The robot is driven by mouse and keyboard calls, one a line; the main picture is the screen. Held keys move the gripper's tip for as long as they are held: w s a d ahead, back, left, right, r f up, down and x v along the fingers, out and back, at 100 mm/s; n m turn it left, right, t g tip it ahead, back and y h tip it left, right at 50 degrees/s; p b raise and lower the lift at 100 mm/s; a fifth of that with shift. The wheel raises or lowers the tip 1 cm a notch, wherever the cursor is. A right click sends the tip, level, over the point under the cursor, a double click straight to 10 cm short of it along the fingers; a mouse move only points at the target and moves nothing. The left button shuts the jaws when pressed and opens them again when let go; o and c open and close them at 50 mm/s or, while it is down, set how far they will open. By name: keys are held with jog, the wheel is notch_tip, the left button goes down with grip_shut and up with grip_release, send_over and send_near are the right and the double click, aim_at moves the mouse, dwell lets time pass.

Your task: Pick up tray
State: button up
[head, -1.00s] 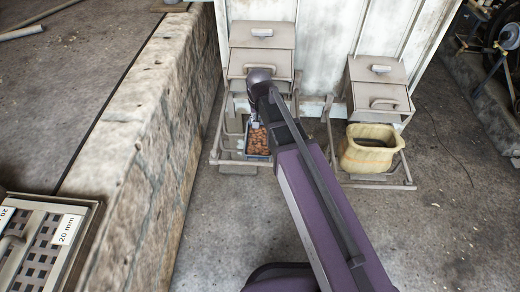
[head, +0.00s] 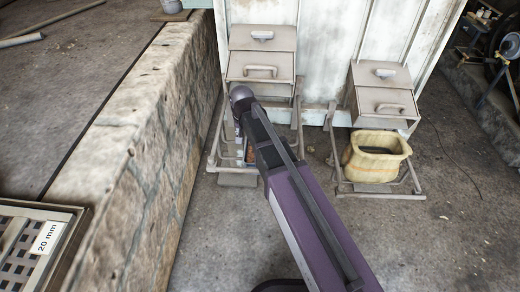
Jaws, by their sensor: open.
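The tray (head: 250,154) stands low inside the left metal frame, under the left hopper. Only a small bluish and brown part of it shows beside my arm; the rest is hidden. My gripper (head: 239,138) hangs below the rounded end of my arm, just at the tray's left side in the picture. It is open, but its fingers are small and partly hidden. I cannot tell whether they touch the tray or reach around its edge.
The left hopper (head: 262,62) with handled lids hangs above the tray. A yellowish tub (head: 376,156) sits in the right frame under the right hopper (head: 383,95). A stone wall (head: 140,140) runs along the left. A sieve labelled 20 mm (head: 30,245) lies at lower left.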

aim_at(248, 155)
jog(key=shift+w+f+b, duration=0.15)
jog(key=shift+f+b, duration=0.85)
jog(key=shift+f, duration=0.15)
jog(key=shift+w+f+b, duration=0.25)
jog(key=shift+f+b, duration=1.05)
jog(key=shift+w+f+b, duration=0.2)
jog(key=shift+f+b, duration=1.05)
jog(key=shift+b, duration=0.05)
grip_shut()
